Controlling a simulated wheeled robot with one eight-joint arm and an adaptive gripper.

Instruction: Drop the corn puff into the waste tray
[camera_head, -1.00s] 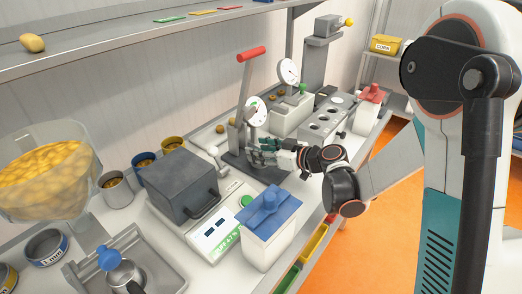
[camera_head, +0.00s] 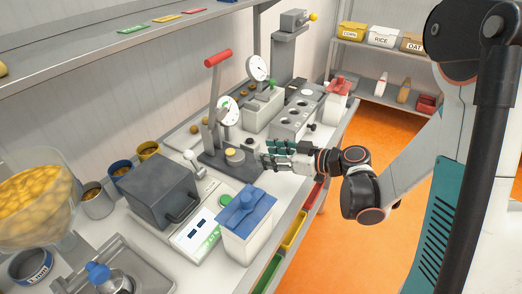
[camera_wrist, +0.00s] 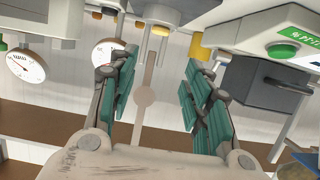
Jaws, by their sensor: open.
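My gripper (camera_head: 268,156) is open beside the red-handled press (camera_head: 216,105), just to its right, above the bench's front part. In the wrist view my gripper (camera_wrist: 158,85) has its teal-padded fingers spread wide, with no object visible between them. A small yellow disc-shaped piece (camera_head: 231,154) sits on the press; I cannot tell whether it is the corn puff. Several small brown round pieces (camera_head: 194,130) lie behind the press. I cannot tell which container is the waste tray.
A white box with a blue lid (camera_head: 247,218) and a dark grey heater box (camera_head: 158,187) stand left of my gripper. A block with round holes (camera_head: 292,123) is behind it. Red (camera_head: 312,207), yellow (camera_head: 295,231) and green (camera_head: 267,274) bins sit below the bench edge. Orange floor is clear.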

